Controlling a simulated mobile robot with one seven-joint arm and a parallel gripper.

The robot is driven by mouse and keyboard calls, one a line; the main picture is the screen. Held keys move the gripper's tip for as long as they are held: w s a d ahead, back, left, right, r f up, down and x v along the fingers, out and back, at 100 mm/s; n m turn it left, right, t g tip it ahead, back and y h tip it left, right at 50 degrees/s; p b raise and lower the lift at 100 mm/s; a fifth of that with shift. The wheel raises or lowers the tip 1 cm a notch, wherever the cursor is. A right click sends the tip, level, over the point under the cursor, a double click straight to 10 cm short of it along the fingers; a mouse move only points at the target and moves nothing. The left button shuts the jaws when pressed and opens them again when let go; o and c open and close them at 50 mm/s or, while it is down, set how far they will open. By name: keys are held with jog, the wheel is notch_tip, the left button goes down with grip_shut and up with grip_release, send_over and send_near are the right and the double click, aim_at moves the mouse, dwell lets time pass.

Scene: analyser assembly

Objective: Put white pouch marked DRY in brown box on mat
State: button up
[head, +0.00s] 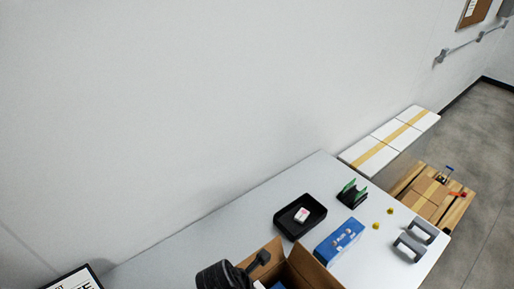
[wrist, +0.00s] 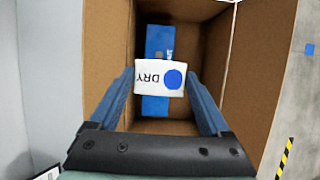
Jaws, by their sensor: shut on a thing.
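The white pouch marked DRY (wrist: 146,78), with a blue round spot, is between the two blue fingers of my gripper (wrist: 159,80) in the wrist view. My gripper is shut on it. The pouch is above the open brown box (wrist: 108,50), within the outline of its walls; its exact height over the floor cannot be told. A blue object (wrist: 157,40) lies in the box beneath the pouch. In the head view the brown box (head: 312,268) shows at the bottom edge, flaps open, partly cut off. The mat cannot be made out.
A black tray (head: 289,222) with a small white and red item stands behind the box. A blue block (head: 339,242), a green and black rack (head: 352,194), small yellow pieces (head: 376,226) and grey handles (head: 409,246) are on the table (head: 225,225). The table's left part looks clear.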

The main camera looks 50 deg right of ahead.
notch_tip(320, 180, down, 8)
jog(key=b, duration=0.9)
jog(key=shift+f, duration=0.2)
jog(key=shift+f+b, duration=0.8)
jog(key=shift+f, duration=1.2)
jog(key=shift+f, duration=0.2)
jog(key=o, duration=1.2)
jog(key=shift+c, duration=0.2)
jog(key=shift+r, duration=0.1)
notch_tip(320, 180, up, 12)
jog(key=p, duration=1.3)
